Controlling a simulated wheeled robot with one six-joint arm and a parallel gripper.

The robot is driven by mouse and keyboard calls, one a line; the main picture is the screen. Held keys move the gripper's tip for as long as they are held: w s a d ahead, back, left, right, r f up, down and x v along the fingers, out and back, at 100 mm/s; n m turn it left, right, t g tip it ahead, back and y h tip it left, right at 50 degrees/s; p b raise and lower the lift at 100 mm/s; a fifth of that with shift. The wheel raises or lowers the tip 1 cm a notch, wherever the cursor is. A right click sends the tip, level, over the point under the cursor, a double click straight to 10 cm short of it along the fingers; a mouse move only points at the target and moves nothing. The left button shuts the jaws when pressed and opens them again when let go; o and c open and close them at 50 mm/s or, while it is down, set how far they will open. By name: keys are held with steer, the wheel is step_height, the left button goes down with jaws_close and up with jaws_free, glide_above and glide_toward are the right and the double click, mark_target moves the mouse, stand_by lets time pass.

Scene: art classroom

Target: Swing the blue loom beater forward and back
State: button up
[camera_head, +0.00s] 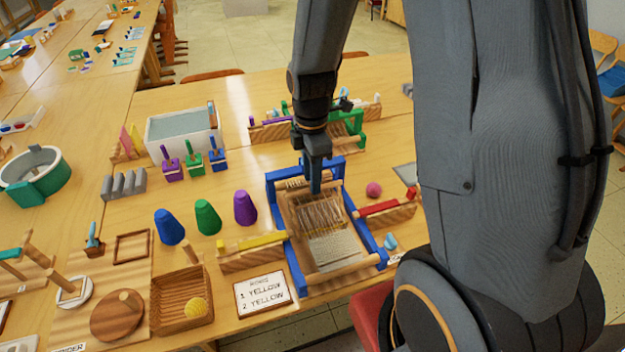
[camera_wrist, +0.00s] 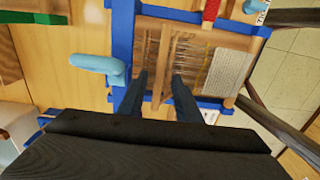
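The loom (camera_head: 373,246) has a blue frame, with strung warp threads and a pale woven patch at its near end. Blue uprights and a blue crossbar stand at its far end; I cannot tell for sure which part is the beater. My gripper (camera_head: 314,190) points down over the far part of the loom and hides some of it. In the wrist view, my gripper (camera_wrist: 160,79) has its two dark fingers apart, over the wooden bars of the loom (camera_wrist: 122,30). A wooden bar (camera_wrist: 163,60) shows between the fingers; contact with it cannot be told.
A yellow shuttle (camera_head: 262,241) lies left of the loom and a red shuttle (camera_head: 378,207) right of it. A pink ball (camera_head: 374,190) is near the red one. Blue, green and purple cones (camera_head: 245,207) stand left. A card (camera_head: 262,293) reading yellow rows lies at front.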

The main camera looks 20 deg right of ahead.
steer(key=shift+f, duration=0.95)
jaws_close()
